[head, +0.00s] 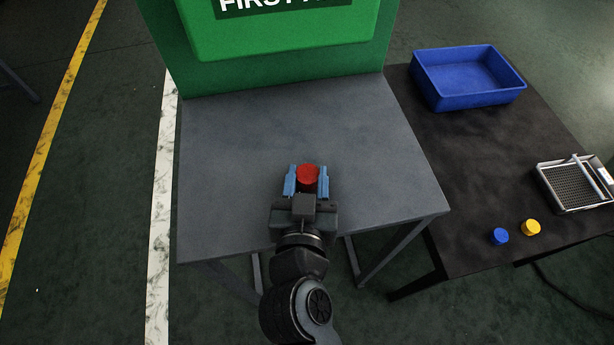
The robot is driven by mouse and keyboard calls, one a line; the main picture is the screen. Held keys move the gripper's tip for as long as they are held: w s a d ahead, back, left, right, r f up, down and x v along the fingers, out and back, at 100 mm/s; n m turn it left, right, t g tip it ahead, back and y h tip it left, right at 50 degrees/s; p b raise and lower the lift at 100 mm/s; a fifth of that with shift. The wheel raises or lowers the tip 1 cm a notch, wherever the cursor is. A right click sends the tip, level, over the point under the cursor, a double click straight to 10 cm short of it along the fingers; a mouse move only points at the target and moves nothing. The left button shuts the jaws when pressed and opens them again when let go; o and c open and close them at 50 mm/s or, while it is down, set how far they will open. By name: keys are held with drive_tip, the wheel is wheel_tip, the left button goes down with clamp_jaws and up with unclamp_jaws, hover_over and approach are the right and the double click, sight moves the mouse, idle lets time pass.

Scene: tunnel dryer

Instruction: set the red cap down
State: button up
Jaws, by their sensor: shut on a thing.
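The red cap (308,174) is a small round piece between the two blue fingers of my gripper (307,181). My gripper is shut on it, with a finger on its left and a finger on its right. Both are over the grey table (230,150), near its middle front. From this view I cannot tell whether the cap touches the table top or is a little above it.
A green first aid box (290,60) stands at the table's back. On the dark table (480,170) to the right are a blue bin (427,82), a blue cap (500,236), a yellow cap (531,227) and a metal tray (557,199). The grey table around my gripper is clear.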

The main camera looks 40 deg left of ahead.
drive_tip(key=o, duration=1)
drive_tip(key=shift+s+d+r, duration=0.1)
drive_tip(key=shift+s+r, duration=0.05)
drive_tip(key=shift+s, duration=0.05)
drive_tip(key=p+v, duration=0.1)
drive_tip(key=v, duration=1)
drive_tip(key=shift+s+d, duration=0.2)
drive_tip(key=shift+s, duration=0.05)
